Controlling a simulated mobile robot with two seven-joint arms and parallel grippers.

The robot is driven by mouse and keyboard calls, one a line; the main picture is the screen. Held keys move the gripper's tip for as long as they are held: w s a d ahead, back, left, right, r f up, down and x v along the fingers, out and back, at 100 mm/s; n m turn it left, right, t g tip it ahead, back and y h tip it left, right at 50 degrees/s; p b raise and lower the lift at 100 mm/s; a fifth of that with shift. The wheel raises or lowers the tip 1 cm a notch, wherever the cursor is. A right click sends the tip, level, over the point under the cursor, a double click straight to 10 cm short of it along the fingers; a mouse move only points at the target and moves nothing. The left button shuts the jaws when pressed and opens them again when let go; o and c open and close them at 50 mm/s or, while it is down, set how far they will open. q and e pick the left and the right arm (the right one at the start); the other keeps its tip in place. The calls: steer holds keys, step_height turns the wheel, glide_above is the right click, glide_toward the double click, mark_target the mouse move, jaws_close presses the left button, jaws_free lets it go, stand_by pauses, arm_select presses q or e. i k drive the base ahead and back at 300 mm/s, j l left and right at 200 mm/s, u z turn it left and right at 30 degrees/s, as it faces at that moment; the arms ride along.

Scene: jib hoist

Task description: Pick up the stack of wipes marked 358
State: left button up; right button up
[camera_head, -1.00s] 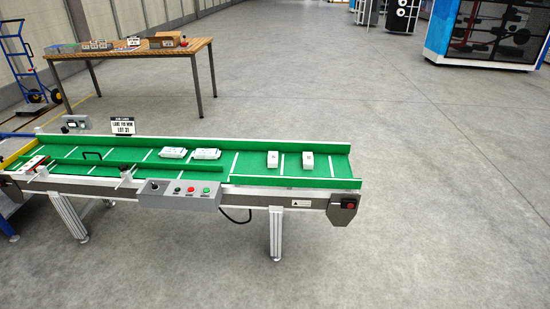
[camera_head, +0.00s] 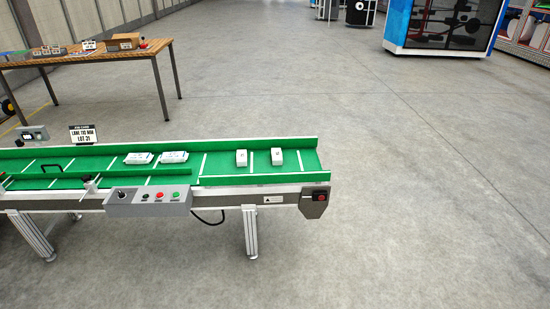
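Several white packs lie on a green conveyor belt (camera_head: 222,166) in the head view. Two flat white packs, a left one (camera_head: 139,158) and a right one (camera_head: 174,157), lie side by side near the middle of the belt. Two smaller upright-looking white blocks, one (camera_head: 242,157) and another (camera_head: 277,156), stand apart toward the belt's right end. Their marks are too small to read, so I cannot tell which is marked 358. Neither of my grippers shows in the view.
A control box (camera_head: 150,201) with buttons sticks out from the conveyor's front. A sign reading LOT 31 (camera_head: 83,134) stands behind the belt. A wooden table (camera_head: 100,57) with boxes stands at the back left. The floor (camera_head: 400,200) to the right is clear.

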mark_target(277, 156)
steer(key=i+l+z, duration=0.9)
steer(key=i+z, duration=0.15)
steer(key=i+l+z, duration=0.15)
steer(key=i+z, duration=0.15)
steer(key=i, duration=0.2)
steer(key=i+z, duration=0.35)
steer(key=i, duration=0.15)
steer(key=i+u, duration=0.25)
steer(key=i, duration=0.3)
steer(key=i+l+u, duration=0.25)
steer(key=i, duration=0.3)
steer(key=i+u, duration=0.2)
steer(key=u, duration=0.15)
steer(key=i+u, duration=0.25)
steer(key=u, duration=0.15)
steer(key=i+u, duration=0.2)
steer(key=u, duration=0.15)
steer(key=i+j+u, duration=0.1)
steer(key=u, duration=0.3)
steer(key=i+u, duration=0.45)
steer(key=u, duration=0.3)
steer(key=i+u, duration=0.35)
steer(key=i+l+u, duration=0.1)
steer(key=i+u, duration=0.25)
